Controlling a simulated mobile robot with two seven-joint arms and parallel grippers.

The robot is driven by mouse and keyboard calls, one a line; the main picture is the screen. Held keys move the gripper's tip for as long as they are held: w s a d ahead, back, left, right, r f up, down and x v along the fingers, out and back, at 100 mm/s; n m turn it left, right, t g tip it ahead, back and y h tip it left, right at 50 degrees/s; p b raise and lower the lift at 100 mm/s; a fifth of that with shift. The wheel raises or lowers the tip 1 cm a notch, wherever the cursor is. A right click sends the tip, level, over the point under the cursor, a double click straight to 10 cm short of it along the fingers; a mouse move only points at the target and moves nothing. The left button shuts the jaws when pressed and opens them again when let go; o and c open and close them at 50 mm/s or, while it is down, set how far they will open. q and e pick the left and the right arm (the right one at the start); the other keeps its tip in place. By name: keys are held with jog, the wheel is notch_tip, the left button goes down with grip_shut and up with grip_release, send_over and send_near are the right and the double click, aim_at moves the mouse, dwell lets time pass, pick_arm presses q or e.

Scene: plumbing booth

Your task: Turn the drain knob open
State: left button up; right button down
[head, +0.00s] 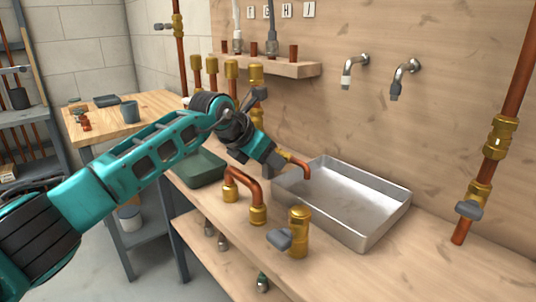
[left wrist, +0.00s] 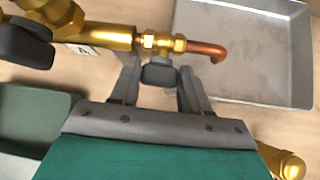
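A small grey knob (left wrist: 160,73) sits on a brass valve (left wrist: 162,43) that ends in a bent copper spout (left wrist: 208,50). I take it for the drain knob. In the head view the spout (head: 298,163) reaches over the metal tray (head: 372,238), while the knob is hidden behind my gripper. My left gripper (head: 264,163) is at the valve. In the left wrist view its two fingers (left wrist: 158,66) stand apart, one on each side of the knob, with a visible gap on the right. Contact on the left is unclear. My right gripper is not in view.
A larger dark knob (left wrist: 25,40) sits on the same brass line by a label A. A copper U-bend (head: 243,186) and a brass fitting with a grey knob (head: 280,239) stand in front. A green tray (head: 204,169) lies left. The right bench front is clear.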

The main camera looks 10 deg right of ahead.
pick_arm(q)
jog(key=o, duration=0.4)
jog(key=p+v, duration=0.1)
jog(key=v, duration=1.2)
jog(key=shift+s+p, duration=0.1)
jog(key=shift+p, duration=0.25)
